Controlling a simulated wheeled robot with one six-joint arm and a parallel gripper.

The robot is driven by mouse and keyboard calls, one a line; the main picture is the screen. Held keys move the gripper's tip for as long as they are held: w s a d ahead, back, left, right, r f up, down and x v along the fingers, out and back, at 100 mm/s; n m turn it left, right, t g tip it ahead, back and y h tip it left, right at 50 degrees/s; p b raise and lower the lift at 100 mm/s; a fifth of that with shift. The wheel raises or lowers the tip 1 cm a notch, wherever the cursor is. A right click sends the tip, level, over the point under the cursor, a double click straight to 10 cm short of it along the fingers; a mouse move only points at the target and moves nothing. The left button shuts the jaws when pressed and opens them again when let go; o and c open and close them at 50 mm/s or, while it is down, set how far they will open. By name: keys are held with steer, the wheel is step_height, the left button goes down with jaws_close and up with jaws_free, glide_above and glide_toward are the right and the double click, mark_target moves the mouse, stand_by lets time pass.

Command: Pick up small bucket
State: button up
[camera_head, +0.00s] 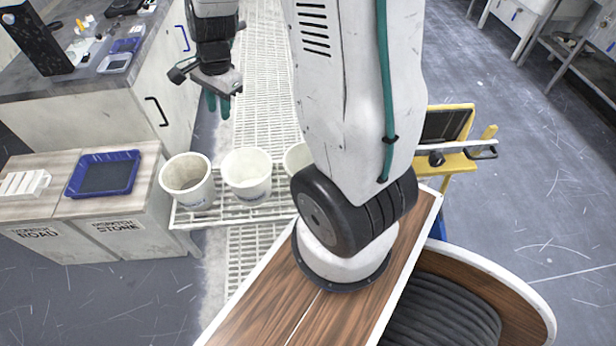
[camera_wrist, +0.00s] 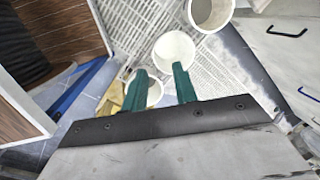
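Three white buckets stand upright in a row on a white wire rack (camera_head: 235,213). The left bucket (camera_head: 187,181), the middle bucket (camera_head: 247,176) and the right bucket (camera_head: 296,158) look alike in size; my arm partly hides the right one. My gripper (camera_head: 218,106) hangs above and behind the row, with its teal fingers apart and empty. In the wrist view my gripper (camera_wrist: 160,72) has one bucket (camera_wrist: 153,95) behind and between its fingers, partly covered. The middle bucket (camera_wrist: 175,50) lies just beyond the fingertips, and another bucket (camera_wrist: 211,12) is at the top edge.
A grey-topped counter (camera_head: 130,95) with handles stands left of the rack. In front of it are low cabinets carrying a blue tray (camera_head: 104,174) and a white rack-like holder (camera_head: 24,184). A yellow frame (camera_head: 455,163) stands to the right. White grating covers the floor behind the buckets.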

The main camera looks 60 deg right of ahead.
steer(key=s+d+f+m, duration=0.2)
steer(key=d+f+m, duration=0.3)
steer(key=f, duration=0.9)
steer(key=s+d+f+m+g+h, duration=0.1)
steer(key=s+d+f+m, duration=0.2)
steer(key=f, duration=1.1)
steer(key=s+d+f+m+h, duration=0.1)
steer(key=s+d+f+m, duration=0.2)
steer(key=d+f+m, duration=0.5)
steer(key=shift+s+d+f+m+g, duration=0.1)
steer(key=shift+f+m, duration=0.45)
steer(key=shift+f, duration=0.65)
steer(key=shift+d+f+m+g, duration=0.15)
steer(key=shift+f+m, duration=0.35)
steer(key=shift+f, duration=0.7)
steer(key=shift+s+d+f+m+g, duration=0.1)
steer(key=shift+f+m, duration=0.45)
steer(key=shift+f, duration=0.65)
jaws_close()
